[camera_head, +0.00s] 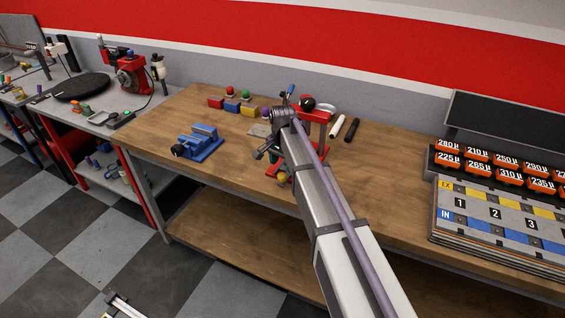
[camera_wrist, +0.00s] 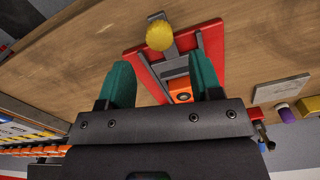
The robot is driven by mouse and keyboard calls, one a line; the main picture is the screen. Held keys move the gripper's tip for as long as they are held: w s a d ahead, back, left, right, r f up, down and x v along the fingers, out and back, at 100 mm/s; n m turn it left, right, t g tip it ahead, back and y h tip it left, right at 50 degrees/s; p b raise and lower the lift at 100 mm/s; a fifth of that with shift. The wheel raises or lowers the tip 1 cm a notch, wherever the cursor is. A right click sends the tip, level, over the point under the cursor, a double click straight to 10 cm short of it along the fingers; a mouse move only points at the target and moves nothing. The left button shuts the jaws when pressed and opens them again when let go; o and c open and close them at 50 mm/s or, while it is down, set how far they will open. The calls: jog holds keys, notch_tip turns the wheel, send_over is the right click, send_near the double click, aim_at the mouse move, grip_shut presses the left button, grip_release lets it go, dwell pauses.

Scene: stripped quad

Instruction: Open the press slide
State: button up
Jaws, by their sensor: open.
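The red press (camera_head: 318,116) stands on the wooden workbench, partly hidden behind my arm in the head view. Its red base (camera_wrist: 214,48) shows in the wrist view, with a grey slide (camera_wrist: 170,50) between dark rails. A yellow knob (camera_wrist: 159,36) sits at the slide's outer end, by the base's edge; it also shows below my arm in the head view (camera_head: 283,178). The knob appears beyond the fingertips, with nothing held. An orange part (camera_wrist: 181,90) shows between the fingers.
A blue vise (camera_head: 200,143) sits left on the workbench (camera_head: 235,165). Several coloured blocks (camera_head: 232,105) lie behind it. A white and a black cylinder (camera_head: 351,130) lie right of the press. A numbered tray stack (camera_head: 480,245) stands at the right. Bench between is clear.

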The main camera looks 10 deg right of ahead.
notch_tip(320, 180, up, 6)
jog(key=p, duration=0.4)
jog(key=shift+f, duration=0.1)
jog(key=s+d+n, duration=0.1)
jog(key=s+n, duration=0.2)
jog(key=s, duration=0.6)
jog(key=s+d+n, duration=0.2)
jog(key=s+n, duration=0.1)
jog(key=s, duration=0.6)
jog(key=s+d+n+b, duration=0.1)
jog(key=s+d+n, duration=0.1)
jog(key=s, duration=0.8)
jog(key=shift+d+f+n, duration=0.25)
jog(key=shift+f+n, duration=0.2)
jog(key=shift+n, duration=0.05)
jog(key=shift+w, duration=0.1)
